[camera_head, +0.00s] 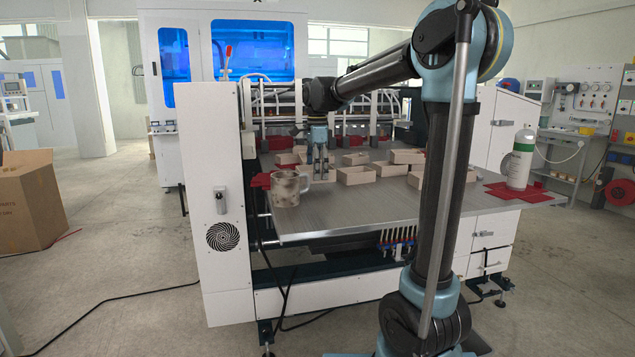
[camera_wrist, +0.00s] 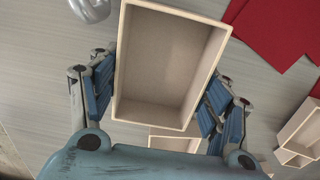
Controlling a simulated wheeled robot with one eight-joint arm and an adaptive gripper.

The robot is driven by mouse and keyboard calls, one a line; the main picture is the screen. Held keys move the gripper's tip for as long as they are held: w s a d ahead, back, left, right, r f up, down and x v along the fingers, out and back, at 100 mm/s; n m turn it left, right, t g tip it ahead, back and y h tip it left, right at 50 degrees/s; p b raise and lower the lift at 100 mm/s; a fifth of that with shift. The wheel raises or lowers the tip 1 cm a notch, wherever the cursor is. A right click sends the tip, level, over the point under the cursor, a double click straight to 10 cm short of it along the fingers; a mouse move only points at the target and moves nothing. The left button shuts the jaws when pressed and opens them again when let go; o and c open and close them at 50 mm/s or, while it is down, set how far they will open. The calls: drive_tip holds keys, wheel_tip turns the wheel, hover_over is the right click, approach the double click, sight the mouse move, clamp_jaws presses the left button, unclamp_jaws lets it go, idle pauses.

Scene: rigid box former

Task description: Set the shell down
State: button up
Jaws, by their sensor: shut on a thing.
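My gripper (camera_head: 318,170) is over the left part of the machine's table (camera_head: 400,205). It is shut on a light beige, open-topped box shell (camera_wrist: 170,60). In the wrist view the shell lies between the two blue finger pads, its open side facing the camera. In the head view the held shell is small and partly hidden by the fingers. I cannot tell whether its bottom touches the table.
Several similar shells stand close by, including one just right of the gripper (camera_head: 356,176). A white-green bottle (camera_head: 521,160) stands at the right. The table's front strip is clear.

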drive_tip(key=shift+f, duration=1.65)
drive_tip(key=o, duration=1)
drive_tip(key=shift+o, duration=0.2)
wheel_tip(320, 180, up, 12)
